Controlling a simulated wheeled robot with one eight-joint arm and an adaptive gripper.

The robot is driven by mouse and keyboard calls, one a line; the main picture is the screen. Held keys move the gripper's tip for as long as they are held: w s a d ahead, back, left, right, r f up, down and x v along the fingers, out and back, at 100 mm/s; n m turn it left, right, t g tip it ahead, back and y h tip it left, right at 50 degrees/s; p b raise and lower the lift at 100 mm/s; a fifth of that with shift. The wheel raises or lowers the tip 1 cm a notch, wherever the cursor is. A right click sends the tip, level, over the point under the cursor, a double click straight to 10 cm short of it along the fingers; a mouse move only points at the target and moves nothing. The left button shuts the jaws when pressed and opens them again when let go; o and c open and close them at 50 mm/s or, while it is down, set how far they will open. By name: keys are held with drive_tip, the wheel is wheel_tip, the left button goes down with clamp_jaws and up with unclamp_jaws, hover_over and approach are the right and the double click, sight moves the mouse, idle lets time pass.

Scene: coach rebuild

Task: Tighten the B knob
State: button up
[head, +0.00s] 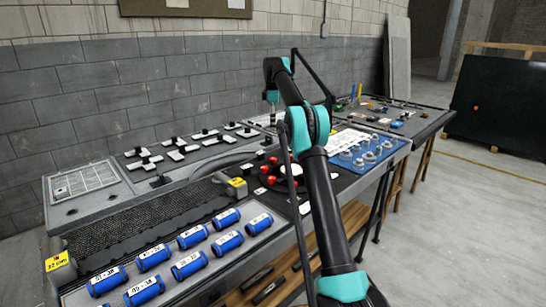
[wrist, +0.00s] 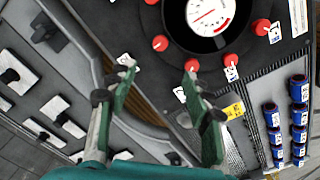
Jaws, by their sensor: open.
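Several red knobs ring a round black unit with a white dial gauge (wrist: 210,14); red knobs also show in the head view (head: 272,161). In the wrist view one red knob (wrist: 160,43) is above the gap between my fingers, and another red knob (wrist: 191,65) is just above the right finger. More are at the right, such as one red knob (wrist: 231,60). Small white tags lie by the knobs, but I cannot read which is B. My gripper (wrist: 157,79) is open and empty, apart from the knobs. In the head view the gripper (head: 272,117) hangs over the bench.
Blue labelled cylinders (head: 190,236) lie in rows at the front left. Black-handled white clamps (head: 176,146) stand behind. A yellow tag block (head: 237,184) is near the black mesh belt. A blue board (head: 362,150) with ring-shaped parts lies to the right. The floor at right is clear.

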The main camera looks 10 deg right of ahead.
sight(273, 159)
wheel_tip(273, 159, down, 17)
drive_tip(key=shift+r, duration=0.1)
idle(0.4)
clamp_jaws()
idle(0.4)
